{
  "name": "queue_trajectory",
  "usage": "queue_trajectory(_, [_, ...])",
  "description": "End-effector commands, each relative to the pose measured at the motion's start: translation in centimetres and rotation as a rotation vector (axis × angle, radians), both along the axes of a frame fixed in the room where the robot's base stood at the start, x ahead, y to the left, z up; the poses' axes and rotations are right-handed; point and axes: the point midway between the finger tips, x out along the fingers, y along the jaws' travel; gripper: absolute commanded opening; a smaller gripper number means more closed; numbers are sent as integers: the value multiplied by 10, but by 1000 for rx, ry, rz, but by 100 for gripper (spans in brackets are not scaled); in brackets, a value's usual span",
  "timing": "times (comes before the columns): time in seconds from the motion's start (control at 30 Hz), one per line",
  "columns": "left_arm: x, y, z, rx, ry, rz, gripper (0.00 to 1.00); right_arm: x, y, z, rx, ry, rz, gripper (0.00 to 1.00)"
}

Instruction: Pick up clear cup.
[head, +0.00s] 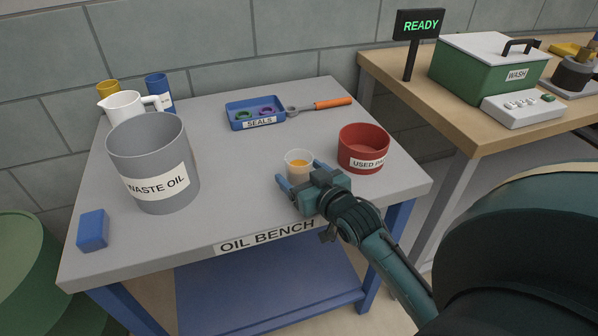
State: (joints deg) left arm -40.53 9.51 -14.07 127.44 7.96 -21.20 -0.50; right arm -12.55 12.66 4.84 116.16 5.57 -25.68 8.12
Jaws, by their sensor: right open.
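The clear cup (298,158) stands upright on the oil bench (235,207), near its front right part. It holds some orange liquid, and its lower part is hidden by my gripper. My right gripper (299,179) is open, with its two fingers pointing toward the cup, one to each side of it. I cannot tell whether the fingers touch the cup. My left gripper is not in view.
A red "USED" container (362,150) stands close to the right of my gripper. A grey waste oil bucket (154,165), white jug (124,106) and blue block (93,230) are at left. A blue seals tray (254,115) and an orange-handled tool (332,103) lie behind.

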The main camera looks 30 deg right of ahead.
Motion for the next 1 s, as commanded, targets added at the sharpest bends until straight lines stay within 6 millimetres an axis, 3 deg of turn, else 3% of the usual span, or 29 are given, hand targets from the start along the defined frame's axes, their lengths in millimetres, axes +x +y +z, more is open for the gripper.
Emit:
queue_trajectory(0.1, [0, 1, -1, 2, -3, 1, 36, 12, 0, -3, 0, -1, 0, 77])
queue_trajectory(0.37, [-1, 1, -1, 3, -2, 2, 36, 14, -1, -4, 0, 1, 0, 77])
queue_trajectory(1.0, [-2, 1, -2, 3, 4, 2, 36, 14, -1, -3, 0, 0, 0, 29])
